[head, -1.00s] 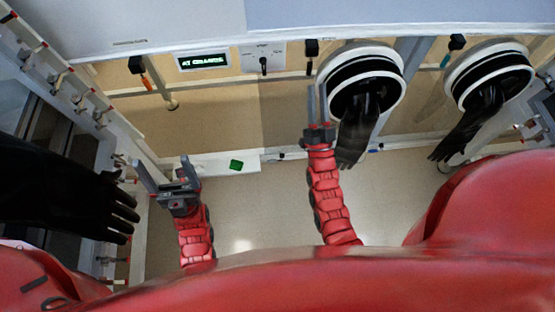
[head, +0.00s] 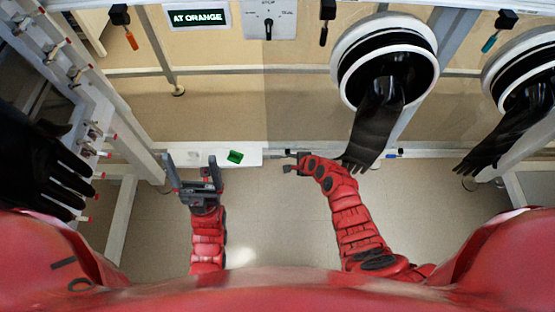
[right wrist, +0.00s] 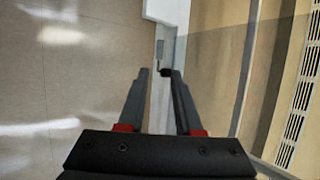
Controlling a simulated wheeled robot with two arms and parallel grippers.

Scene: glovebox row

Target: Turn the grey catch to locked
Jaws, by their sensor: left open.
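A small grey piece with a black knob, which looks like the grey catch (right wrist: 160,50), shows in the right wrist view just beyond my right fingertips. I cannot tell its position, locked or not. In the head view that spot is small, near the right end of the white ledge. My right gripper (right wrist: 160,82) has its fingers apart with nothing seen between them. In the head view my right gripper (head: 286,162) points left, low by the rail. My left gripper (head: 191,168) is open and empty, just in front of the white ledge.
The white ledge (head: 208,153) carries a green piece (head: 235,157). A sign (head: 198,16) reads "AT ORANGE", beside a dial panel (head: 268,18). Orange (head: 131,39) and teal (head: 489,43) handles hang above. A glove port (head: 345,72) with a black glove (head: 376,125) is close to my right arm.

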